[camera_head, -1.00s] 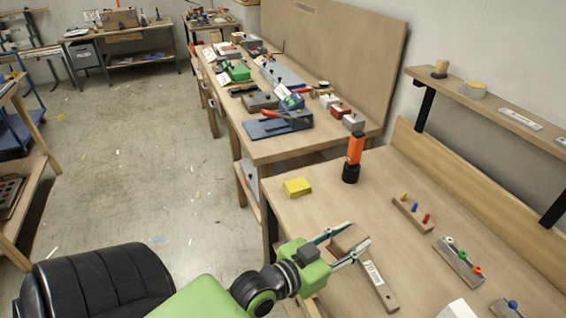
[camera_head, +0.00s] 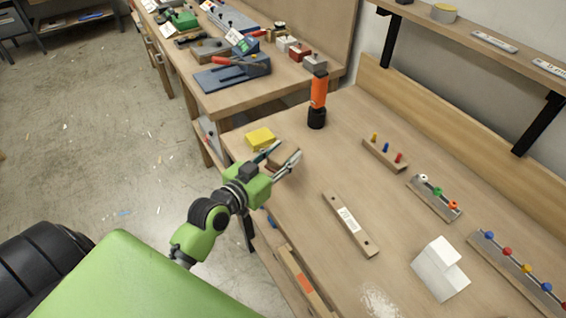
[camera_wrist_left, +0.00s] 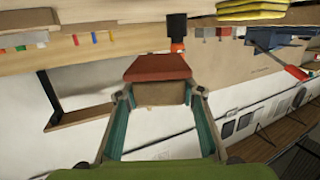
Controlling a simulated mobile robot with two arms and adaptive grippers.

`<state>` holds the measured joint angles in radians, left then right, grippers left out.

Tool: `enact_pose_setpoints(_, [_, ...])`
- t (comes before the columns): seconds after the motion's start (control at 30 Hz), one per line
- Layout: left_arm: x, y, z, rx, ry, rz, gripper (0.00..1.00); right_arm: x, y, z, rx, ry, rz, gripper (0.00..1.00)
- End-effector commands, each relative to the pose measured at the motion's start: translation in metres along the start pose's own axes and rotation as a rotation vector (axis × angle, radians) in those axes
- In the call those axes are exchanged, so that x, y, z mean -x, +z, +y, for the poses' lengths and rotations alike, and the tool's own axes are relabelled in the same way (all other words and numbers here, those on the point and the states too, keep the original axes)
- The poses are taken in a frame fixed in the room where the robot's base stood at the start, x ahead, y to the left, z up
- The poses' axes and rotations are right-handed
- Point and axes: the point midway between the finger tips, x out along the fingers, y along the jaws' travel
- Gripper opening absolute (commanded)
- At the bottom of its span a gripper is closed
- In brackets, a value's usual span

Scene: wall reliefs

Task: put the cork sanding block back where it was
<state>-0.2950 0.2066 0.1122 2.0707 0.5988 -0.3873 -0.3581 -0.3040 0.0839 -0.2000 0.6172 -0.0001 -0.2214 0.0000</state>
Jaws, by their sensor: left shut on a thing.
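The cork sanding block (camera_head: 283,153) is a small brown block in my left gripper (camera_head: 285,156), over the near-left part of the bench in the head view. In the left wrist view, the block (camera_wrist_left: 158,70) shows a reddish-brown face and a tan cork face between the two fingers. My left gripper (camera_wrist_left: 160,95) is shut on it. Whether the block touches the bench top cannot be told. A yellow block or sponge (camera_head: 261,138) lies just behind and left of it. My right gripper is not in view.
A wooden bar with a white label (camera_head: 348,222) lies on the bench (camera_head: 310,215). An orange-and-black torch (camera_head: 317,100) stands at the back. Peg racks (camera_head: 385,154) and a white angular object (camera_head: 440,268) lie to the right. Bench surface between bar and torch is clear.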

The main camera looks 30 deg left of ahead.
Motion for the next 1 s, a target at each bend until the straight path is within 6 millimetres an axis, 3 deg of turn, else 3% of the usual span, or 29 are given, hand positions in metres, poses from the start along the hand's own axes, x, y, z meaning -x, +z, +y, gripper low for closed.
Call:
enact_pose_setpoints(0.2, [-0.023, 0.024, -0.012, -0.001, 0.001, 0.002, 0.12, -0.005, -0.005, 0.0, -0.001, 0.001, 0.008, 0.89])
enact_pose_setpoints(0.37, [-0.031, 0.033, -0.017, -0.002, 0.0, 0.002, 0.12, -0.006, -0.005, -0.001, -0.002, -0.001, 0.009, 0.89])
enact_pose_setpoints(0.57, [-0.035, 0.06, -0.018, -0.001, 0.0, 0.0, 0.12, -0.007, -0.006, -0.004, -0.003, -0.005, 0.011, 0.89])
enact_pose_setpoints(0.97, [-0.036, 0.066, -0.017, -0.001, 0.0, 0.003, 0.12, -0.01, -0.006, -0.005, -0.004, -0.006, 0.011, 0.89])
enact_pose_setpoints(1.0, [-0.036, 0.067, -0.017, -0.001, 0.0, 0.002, 0.38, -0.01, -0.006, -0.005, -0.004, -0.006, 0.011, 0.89])
